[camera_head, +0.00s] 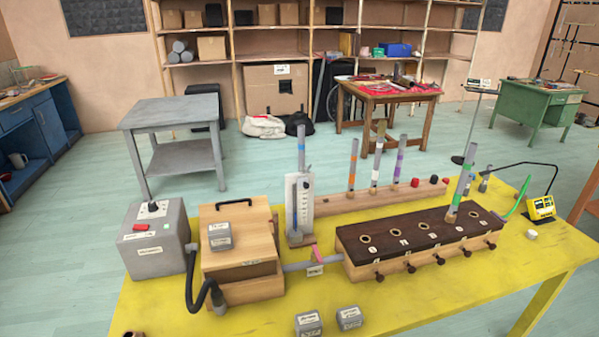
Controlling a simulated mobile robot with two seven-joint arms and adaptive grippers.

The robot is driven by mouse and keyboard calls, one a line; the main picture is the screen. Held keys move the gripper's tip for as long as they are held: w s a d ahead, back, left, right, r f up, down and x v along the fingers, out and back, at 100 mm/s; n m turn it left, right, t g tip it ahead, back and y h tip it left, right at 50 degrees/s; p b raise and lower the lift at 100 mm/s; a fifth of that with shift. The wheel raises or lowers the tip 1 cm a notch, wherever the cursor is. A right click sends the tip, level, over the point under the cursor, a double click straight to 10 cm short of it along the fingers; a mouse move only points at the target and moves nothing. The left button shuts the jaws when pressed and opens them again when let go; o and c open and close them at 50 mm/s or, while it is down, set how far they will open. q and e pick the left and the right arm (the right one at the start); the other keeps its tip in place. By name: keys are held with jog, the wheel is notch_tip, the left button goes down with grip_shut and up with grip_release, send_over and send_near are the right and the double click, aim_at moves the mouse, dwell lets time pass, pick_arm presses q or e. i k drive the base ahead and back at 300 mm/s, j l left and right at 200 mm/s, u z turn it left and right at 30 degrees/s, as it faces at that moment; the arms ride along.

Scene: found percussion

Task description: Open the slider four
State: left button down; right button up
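A dark-topped wooden wind chest (400,241) stands on the yellow table, with a row of round holes and small labels on top. Several dark slider knobs stick out along its front. Counted from the left, the fourth knob (467,252) is near the right end; its number is too small to read. A grey pipe with a green band (461,187) stands, slightly tilted, at the fourth hole from the left. How far each slider is pulled out is hard to tell. Neither of my grippers is in view.
A wooden bellows box (240,255), a grey blower box (155,240) with a black hose, and an upright gauge (299,205) stand left of the chest. Two small grey blocks (349,317) lie in front. Banded pipes (374,160) stand in a rack behind. The table's front right is clear.

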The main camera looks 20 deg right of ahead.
aim_at(467, 253)
jog(key=z, duration=1.3)
jog(key=i+l+u, duration=0.2)
jog(key=l, duration=0.85)
jog(key=i+l+u, duration=0.2)
jog(key=l, duration=0.95)
jog(key=i+l+u, duration=0.15)
jog(key=l, duration=1)
jog(key=i+l+u, duration=0.2)
jog(key=l, duration=0.95)
